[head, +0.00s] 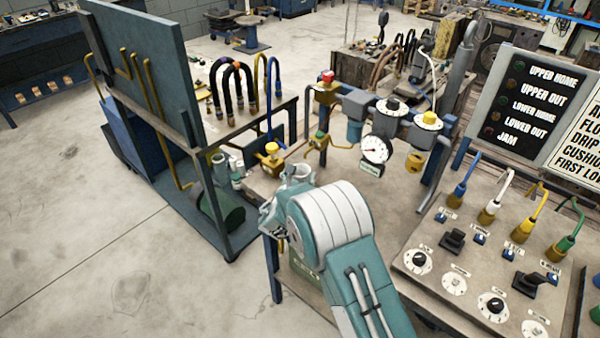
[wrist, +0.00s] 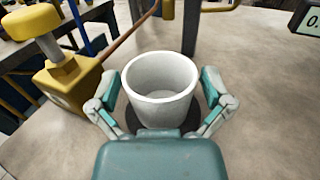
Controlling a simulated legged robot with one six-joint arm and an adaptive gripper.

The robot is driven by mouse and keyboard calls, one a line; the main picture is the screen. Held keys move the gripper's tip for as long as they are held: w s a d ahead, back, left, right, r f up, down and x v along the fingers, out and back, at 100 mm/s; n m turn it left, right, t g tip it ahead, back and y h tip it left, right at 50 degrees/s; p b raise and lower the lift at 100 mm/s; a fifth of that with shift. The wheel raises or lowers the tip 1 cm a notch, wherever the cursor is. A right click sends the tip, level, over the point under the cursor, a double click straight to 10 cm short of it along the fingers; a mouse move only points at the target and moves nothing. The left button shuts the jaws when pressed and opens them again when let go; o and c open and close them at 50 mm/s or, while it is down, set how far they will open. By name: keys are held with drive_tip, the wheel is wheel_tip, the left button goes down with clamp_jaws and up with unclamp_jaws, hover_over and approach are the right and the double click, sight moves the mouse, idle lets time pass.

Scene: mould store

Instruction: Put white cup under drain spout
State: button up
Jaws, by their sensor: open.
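The white cup (wrist: 160,112) stands upright in the middle of the wrist view, its mouth facing up and empty. A dark round patch shows around its base; I cannot tell if it is a pad or a shadow. My gripper (wrist: 160,88) is open, one finger on each side of the cup; contact is not clear.
A yellow-knobbed brass valve (wrist: 62,80) stands close left of the gripper, with a copper pipe (wrist: 130,30) running from it. A grey post (wrist: 191,28) rises behind the cup. A pressure gauge (head: 375,150) and a control panel (head: 490,265) lie to the right.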

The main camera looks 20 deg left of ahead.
drive_tip(key=shift+r, duration=0.1)
drive_tip(key=s, duration=1.2)
drive_tip(key=d+r+m+g+h, duration=0.35)
drive_tip(key=d+r+m, duration=0.3)
drive_tip(key=d, duration=0.45)
drive_tip(key=d+r+m+g+h, duration=0.3)
drive_tip(key=d+r+m+h, duration=0.3)
drive_tip(key=d, duration=0.6)
drive_tip(key=s+d+r+m+g+y, duration=0.1)
drive_tip(key=s+d+r+m+g, duration=0.1)
drive_tip(key=s+d+m+g, duration=0.25)
drive_tip(key=s+d+r+m+g, duration=0.1)
drive_tip(key=s+d+r+m, duration=0.1)
drive_tip(key=s+d+m, duration=0.45)
drive_tip(key=s+d+r+m+y, duration=0.1)
drive_tip(key=s+d+m+y, duration=0.1)
drive_tip(key=s+m+y, duration=0.2)
drive_tip(key=s+d+r+m+y, duration=0.2)
drive_tip(key=s+m+y, duration=0.3)
drive_tip(key=s+m, duration=0.3)
drive_tip(key=shift+s+r, duration=0.25)
drive_tip(key=shift+s, duration=0.8)
drive_tip(key=shift+m, duration=0.25)
